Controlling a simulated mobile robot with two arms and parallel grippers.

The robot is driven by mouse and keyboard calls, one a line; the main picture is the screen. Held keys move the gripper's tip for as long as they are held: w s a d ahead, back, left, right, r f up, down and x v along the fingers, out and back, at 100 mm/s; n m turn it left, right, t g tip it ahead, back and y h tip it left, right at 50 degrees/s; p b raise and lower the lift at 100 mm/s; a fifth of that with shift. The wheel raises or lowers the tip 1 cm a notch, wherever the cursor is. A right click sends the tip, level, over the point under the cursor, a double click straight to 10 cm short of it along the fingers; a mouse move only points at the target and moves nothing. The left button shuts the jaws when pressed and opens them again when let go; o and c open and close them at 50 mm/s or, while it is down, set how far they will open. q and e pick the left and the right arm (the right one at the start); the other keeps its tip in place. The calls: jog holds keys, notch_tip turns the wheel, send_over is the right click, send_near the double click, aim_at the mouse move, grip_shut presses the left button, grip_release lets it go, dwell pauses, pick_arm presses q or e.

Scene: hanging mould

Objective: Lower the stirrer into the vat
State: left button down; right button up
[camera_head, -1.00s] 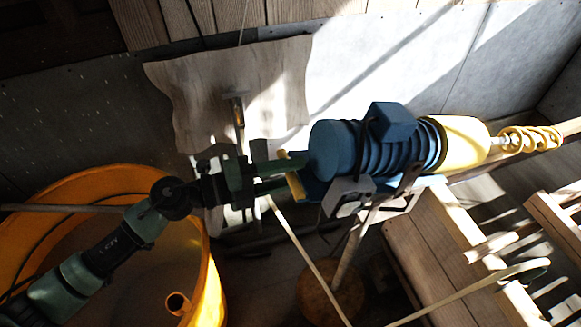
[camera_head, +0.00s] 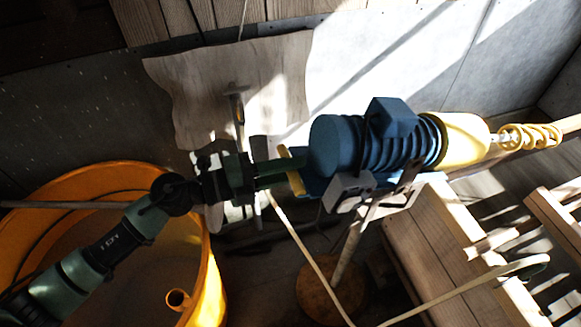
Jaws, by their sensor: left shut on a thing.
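The stirrer (camera_head: 365,145) has a blue ribbed motor, a yellow neck and a yellow spiral (camera_head: 530,135) at its right end. It lies about level, to the right of the vat. My left gripper (camera_head: 272,173) is shut on the yellow handle (camera_head: 294,170) at the motor's left end. The orange vat (camera_head: 207,270) stands at the lower left, partly hidden by my left arm. A short orange tube (camera_head: 178,299) shows inside it. My right gripper is not in view.
A post on a round wooden foot (camera_head: 322,292) stands beneath the stirrer. A wooden bench (camera_head: 425,255) and slatted wood (camera_head: 555,225) fill the lower right. A pale cable (camera_head: 440,300) loops in front. A hanging cloth (camera_head: 205,85) covers part of the back wall.

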pick_arm(q)
jog(key=shift+r, duration=0.25)
dwell(0.6)
